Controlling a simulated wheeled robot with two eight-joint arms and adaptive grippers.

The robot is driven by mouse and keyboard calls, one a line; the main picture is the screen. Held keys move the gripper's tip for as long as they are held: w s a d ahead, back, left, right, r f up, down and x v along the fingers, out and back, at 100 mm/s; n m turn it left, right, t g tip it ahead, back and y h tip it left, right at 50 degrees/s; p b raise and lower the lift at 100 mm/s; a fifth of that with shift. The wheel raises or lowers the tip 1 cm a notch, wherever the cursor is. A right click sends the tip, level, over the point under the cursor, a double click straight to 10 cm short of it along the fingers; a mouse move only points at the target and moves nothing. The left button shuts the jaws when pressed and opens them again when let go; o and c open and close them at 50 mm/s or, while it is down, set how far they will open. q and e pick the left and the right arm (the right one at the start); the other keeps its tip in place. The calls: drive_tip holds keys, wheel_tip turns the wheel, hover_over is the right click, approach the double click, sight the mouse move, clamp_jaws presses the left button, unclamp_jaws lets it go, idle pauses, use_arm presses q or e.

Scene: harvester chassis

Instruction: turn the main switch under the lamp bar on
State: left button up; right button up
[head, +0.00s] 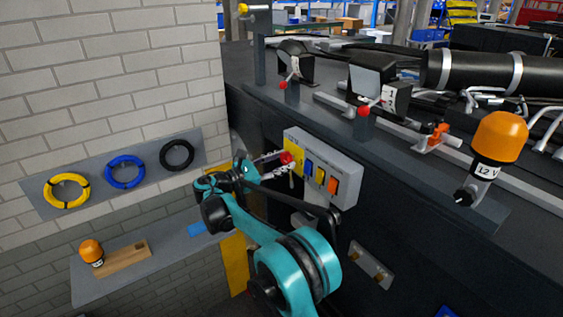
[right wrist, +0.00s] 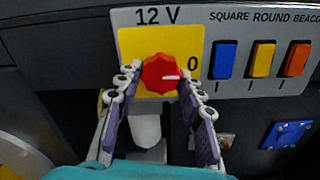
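The main switch is a red round knob (right wrist: 160,74) on a yellow plate (right wrist: 131,45) marked "12 V". Its white pointer line points right, towards the "0". In the head view the knob (head: 286,158) is at the left end of the grey switch panel (head: 343,166), below the lamp bar (head: 330,119). My right gripper (right wrist: 160,77) has one fingertip on each side of the knob, close against it; it appears shut on it. It also shows in the head view (head: 277,160), in front of the panel. My left gripper is not in view.
Blue (right wrist: 225,60), yellow (right wrist: 262,59) and orange (right wrist: 296,58) rocker switches sit right of the knob. Lamps and an orange beacon (head: 498,137) stand on the bar above. A shelf (head: 150,262) with another beacon (head: 91,252) is at left, below coiled cables (head: 124,172).

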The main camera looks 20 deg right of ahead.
drive_tip(key=c, duration=0.3)
drive_tip(key=m+b, duration=0.2)
drive_tip(key=shift+m, duration=0.4)
drive_tip(key=m+b, duration=0.3)
drive_tip(key=m, duration=0.2)
drive_tip(key=shift+w, duration=0.15)
drive_tip(key=m+b, duration=0.1)
drive_tip(key=m, duration=0.3)
drive_tip(key=shift+r+m+b, duration=0.15)
drive_tip(key=shift+m+b, duration=0.15)
drive_tip(key=shift+m, duration=0.1)
drive_tip(key=m+b, duration=0.1)
drive_tip(key=m, duration=0.4)
drive_tip(key=shift+r, duration=0.1)
drive_tip(key=shift+m, duration=0.3)
